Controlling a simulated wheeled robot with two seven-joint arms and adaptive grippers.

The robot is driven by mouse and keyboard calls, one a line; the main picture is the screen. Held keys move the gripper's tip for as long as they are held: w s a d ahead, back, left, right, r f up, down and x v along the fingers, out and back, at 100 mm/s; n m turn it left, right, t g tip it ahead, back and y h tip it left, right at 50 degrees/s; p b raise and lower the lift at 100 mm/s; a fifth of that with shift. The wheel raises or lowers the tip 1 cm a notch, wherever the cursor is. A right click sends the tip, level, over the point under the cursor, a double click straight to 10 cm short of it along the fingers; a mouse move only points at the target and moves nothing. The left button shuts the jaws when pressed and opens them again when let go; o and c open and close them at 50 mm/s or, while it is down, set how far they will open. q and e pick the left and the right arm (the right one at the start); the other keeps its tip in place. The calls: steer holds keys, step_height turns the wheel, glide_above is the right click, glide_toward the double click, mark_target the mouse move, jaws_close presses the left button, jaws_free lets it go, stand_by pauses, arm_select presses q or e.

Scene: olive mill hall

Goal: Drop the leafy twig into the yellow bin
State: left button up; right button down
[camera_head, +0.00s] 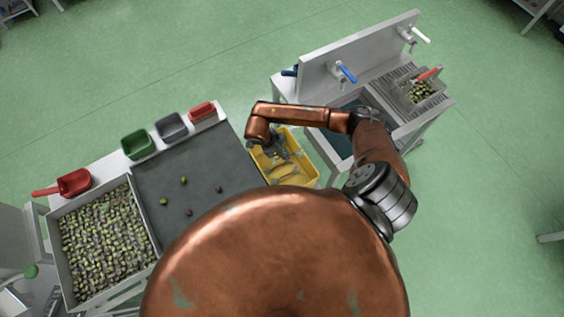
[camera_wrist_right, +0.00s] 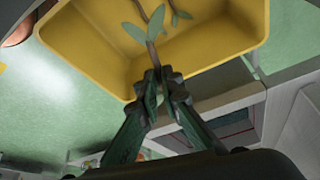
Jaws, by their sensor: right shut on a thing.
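My right gripper (camera_head: 280,152) is over the yellow bin (camera_head: 309,168), which stands on the floor side between the sorting table and the sink. In the right wrist view the gripper (camera_wrist_right: 160,75) is shut on the stem of a leafy twig (camera_wrist_right: 151,45), whose green leaves point away from the fingers. The yellow bin's wall and floor (camera_wrist_right: 95,48) show behind and below the twig. More stem and leaves (camera_wrist_right: 180,15) show at the top edge; I cannot tell whether they belong to another twig. My left gripper is not in view.
The sorting table has a grey mat (camera_head: 210,150) with a few loose olives, a crate (camera_head: 152,232) of olives, small green (camera_head: 137,144), grey (camera_head: 171,127) and red (camera_head: 202,111) tubs, and a red scoop (camera_head: 75,182). A sink unit (camera_head: 365,52) with taps stands right of the bin.

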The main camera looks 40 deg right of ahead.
steer(key=c, duration=2)
jaws_free()
steer(key=shift+c, duration=0.2)
steer(key=shift+r, duration=0.2)
steer(key=v, duration=1.1)
steer(key=shift+r, duration=0.3)
steer(key=shift+w+a, duration=0.1)
steer(key=shift+a, duration=0.05)
